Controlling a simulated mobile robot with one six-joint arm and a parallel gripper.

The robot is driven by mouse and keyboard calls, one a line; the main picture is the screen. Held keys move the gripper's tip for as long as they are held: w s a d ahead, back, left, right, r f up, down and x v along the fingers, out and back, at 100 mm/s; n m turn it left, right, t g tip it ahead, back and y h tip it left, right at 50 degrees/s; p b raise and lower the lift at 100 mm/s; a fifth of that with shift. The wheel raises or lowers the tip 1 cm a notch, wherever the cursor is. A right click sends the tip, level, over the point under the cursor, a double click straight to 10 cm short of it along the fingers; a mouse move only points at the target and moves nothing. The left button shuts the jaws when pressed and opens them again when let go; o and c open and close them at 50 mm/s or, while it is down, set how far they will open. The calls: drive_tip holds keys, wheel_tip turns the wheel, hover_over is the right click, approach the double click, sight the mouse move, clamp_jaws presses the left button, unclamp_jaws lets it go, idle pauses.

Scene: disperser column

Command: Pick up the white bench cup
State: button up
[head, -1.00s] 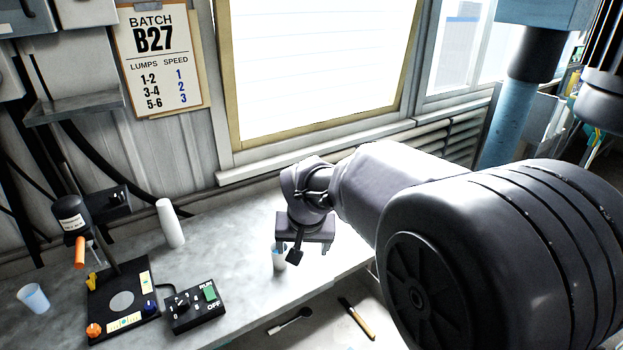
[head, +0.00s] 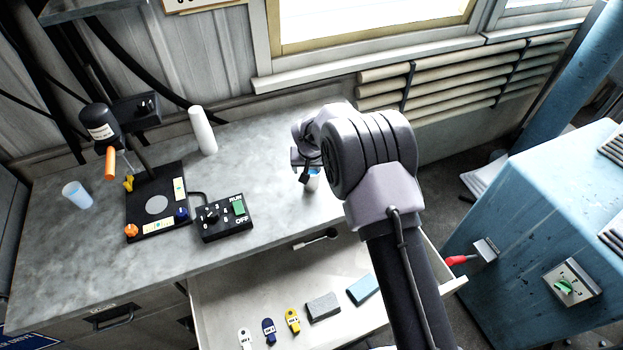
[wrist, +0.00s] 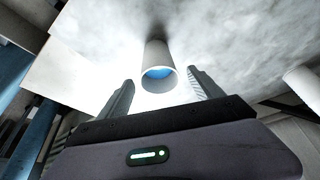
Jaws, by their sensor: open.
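The white bench cup (wrist: 159,52) shows in the wrist view with its round mouth toward the camera and blue inside. My gripper (wrist: 161,82) is open, with one finger on each side of the cup's mouth and a gap visible on both sides. I cannot tell how deep the cup sits between the fingers. In the head view the cup (head: 313,184) stands near the right end of the grey bench (head: 265,150), partly hidden by my gripper (head: 306,172) and arm.
An open drawer (head: 225,300) below holds a spoon (head: 316,239) and several small items. A black control box (head: 223,217), a disperser stand (head: 157,227), a pale bluish cup (head: 77,195) and a white cylinder (head: 202,130) are left. A blue machine (head: 545,215) is right.

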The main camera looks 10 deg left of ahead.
drive_tip(key=x, duration=0.2)
drive_tip(key=shift+w+f, duration=0.2)
drive_tip(key=shift+w, duration=0.1)
drive_tip(key=shift+s+r, duration=0.15)
drive_tip(key=shift+s, duration=0.05)
